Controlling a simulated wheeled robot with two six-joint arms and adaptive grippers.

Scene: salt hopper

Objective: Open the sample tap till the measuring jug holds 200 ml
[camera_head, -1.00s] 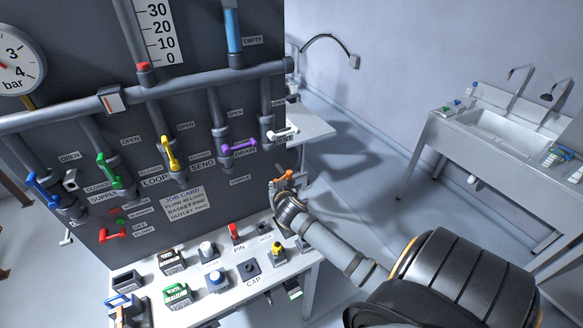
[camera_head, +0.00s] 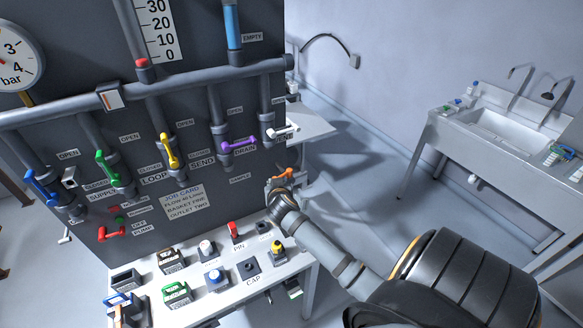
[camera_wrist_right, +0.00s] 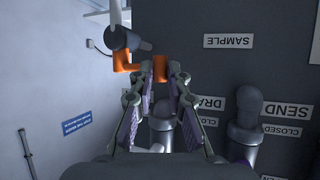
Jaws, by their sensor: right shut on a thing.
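The sample tap shows an orange lever (camera_head: 287,172) at the right edge of the dark panel. In the right wrist view, its orange grip (camera_wrist_right: 160,68) lies between my fingertips, and more orange shows on the grey tap body to the left. My right gripper (camera_wrist_right: 159,84) is shut on this lever; in the head view the gripper (camera_head: 278,182) partly hides the tap. A SAMPLE label (camera_wrist_right: 230,41) appears upside down beside it. I cannot make out the measuring jug or its level in either view. My left gripper is not in view.
Blue, green, yellow (camera_head: 168,152), purple (camera_head: 238,144) and white (camera_head: 283,132) levers line the panel. Below, a white bench (camera_head: 240,292) carries several caps and small parts. A side shelf (camera_head: 312,125) stands behind the panel's right edge. A sink counter (camera_head: 490,130) is farther right, with open floor between.

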